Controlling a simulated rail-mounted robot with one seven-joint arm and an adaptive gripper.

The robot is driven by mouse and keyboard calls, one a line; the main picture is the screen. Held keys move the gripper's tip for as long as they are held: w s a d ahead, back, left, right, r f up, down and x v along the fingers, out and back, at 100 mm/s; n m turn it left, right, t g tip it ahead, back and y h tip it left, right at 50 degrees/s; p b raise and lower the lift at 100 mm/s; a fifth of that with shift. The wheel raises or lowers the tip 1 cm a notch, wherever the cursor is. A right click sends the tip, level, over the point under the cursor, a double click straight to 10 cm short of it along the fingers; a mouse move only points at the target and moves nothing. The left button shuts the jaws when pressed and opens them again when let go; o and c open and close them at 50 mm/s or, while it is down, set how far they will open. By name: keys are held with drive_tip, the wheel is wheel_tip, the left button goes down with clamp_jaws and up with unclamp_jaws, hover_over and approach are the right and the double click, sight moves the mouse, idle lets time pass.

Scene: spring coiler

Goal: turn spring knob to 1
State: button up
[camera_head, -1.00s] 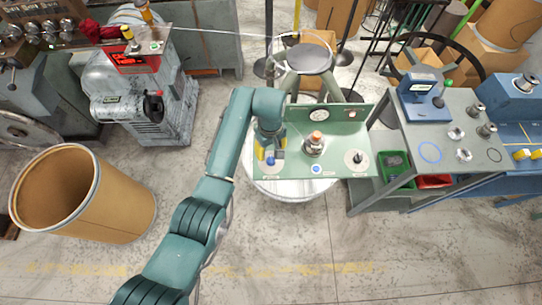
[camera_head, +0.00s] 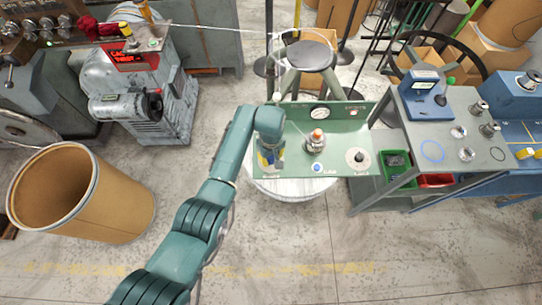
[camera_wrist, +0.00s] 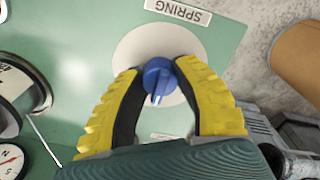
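The blue spring knob (camera_wrist: 158,78) sits on a round white dial (camera_wrist: 150,45) on the green panel (camera_wrist: 80,30), beside a label (camera_wrist: 178,12) reading SPRING. Its white pointer line points toward the bottom of the wrist view. My gripper (camera_wrist: 160,68) has its two yellow fingers on either side of the knob. A narrow gap shows at the left finger; the right fingertip is very close to the knob, and contact there is unclear. In the head view my gripper (camera_head: 268,158) is over the panel's left end, and the knob is hidden by it. Dial numbers are not readable.
A metal post with an orange top (camera_head: 316,137) stands right of my gripper. A dark knob on a white dial (camera_head: 359,158) is at the panel's right. Gauges (camera_head: 320,113) stand on the upright back panel. A blue button (camera_head: 317,168) sits near the front edge.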

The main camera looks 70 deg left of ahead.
clamp_jaws()
drive_tip(key=shift+n, duration=0.3)
drive_tip(key=n+p, duration=0.2)
drive_tip(key=n, duration=0.2)
drive_tip(key=shift+n, duration=0.3)
drive_tip(key=n+p, duration=0.1)
drive_tip(key=n, duration=0.2)
drive_tip(key=shift+n, duration=0.3)
drive_tip(key=shift+f+n, duration=0.1)
drive_tip(key=shift+n, duration=1.4)
